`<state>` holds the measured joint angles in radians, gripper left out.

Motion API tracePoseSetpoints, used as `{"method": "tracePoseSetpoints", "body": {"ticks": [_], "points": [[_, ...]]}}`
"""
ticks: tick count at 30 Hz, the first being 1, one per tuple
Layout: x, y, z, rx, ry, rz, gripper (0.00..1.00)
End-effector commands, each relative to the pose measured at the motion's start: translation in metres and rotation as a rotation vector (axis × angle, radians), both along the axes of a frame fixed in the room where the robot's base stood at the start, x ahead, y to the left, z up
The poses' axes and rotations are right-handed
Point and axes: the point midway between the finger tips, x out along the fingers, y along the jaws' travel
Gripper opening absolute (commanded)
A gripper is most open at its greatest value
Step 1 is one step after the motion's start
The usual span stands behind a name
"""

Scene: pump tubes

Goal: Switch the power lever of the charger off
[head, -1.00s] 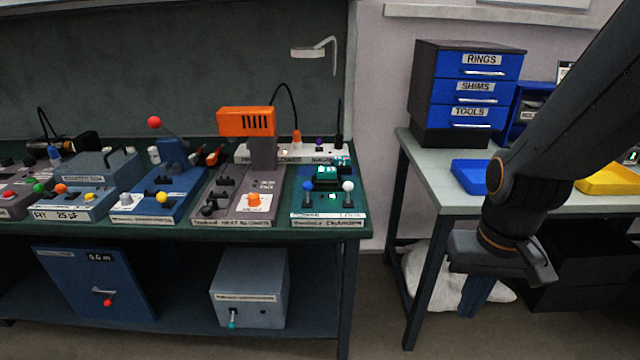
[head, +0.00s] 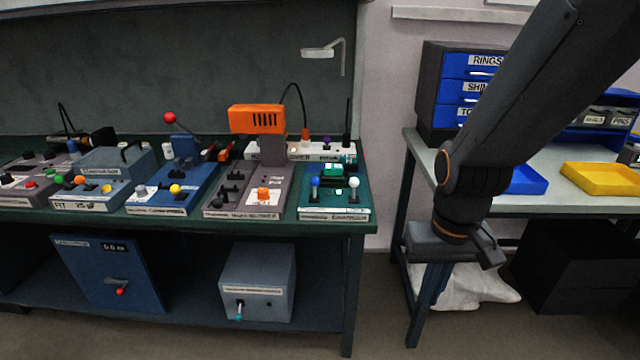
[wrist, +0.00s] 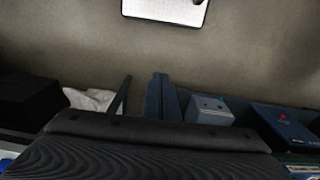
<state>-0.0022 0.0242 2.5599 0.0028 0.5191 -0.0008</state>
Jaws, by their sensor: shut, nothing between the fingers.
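The charger (head: 335,213) is the green device at the right end of the bench in the head view. Its front label reads CHARGER. It has a lever with a blue knob (head: 315,181) at left and one with a white knob (head: 354,183) at right. Both knobs stand up; I cannot tell which is the power lever. My gripper (head: 426,302) hangs to the right of the bench, lower than the charger and well apart from it. Its fingers are together and empty, also in the wrist view (wrist: 161,80). The charger is not clear in the wrist view.
Left of the charger stands a grey device with an orange-topped post (head: 257,119), then a blue device with a red-knobbed lever (head: 170,118). A side table with a yellow tray (head: 600,178) and blue drawers (head: 466,90) stands behind my arm. Floor shows between both tables.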

Motion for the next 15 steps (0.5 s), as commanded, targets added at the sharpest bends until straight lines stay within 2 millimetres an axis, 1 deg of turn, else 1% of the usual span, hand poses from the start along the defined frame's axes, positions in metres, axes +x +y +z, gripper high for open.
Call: {"method": "tracePoseSetpoints", "body": {"ticks": [2,5,8,9,11,12,14,15], "points": [[0.006,-0.001,0.0,-0.003,-0.011,-0.011,0.0],[0.03,-0.005,-0.002,-0.012,-0.064,-0.064,0.0],[0.077,-0.01,-0.005,-0.01,-0.174,-0.163,0.0],[0.101,-0.011,-0.007,0.001,-0.231,-0.213,0.0],[0.141,-0.011,-0.009,0.034,-0.324,-0.29,0.0],[0.166,-0.008,-0.01,0.067,-0.383,-0.342,0.0],[0.203,-0.003,-0.012,0.134,-0.468,-0.416,0.0],[0.226,0.002,-0.012,0.19,-0.519,-0.463,0.0]]}}
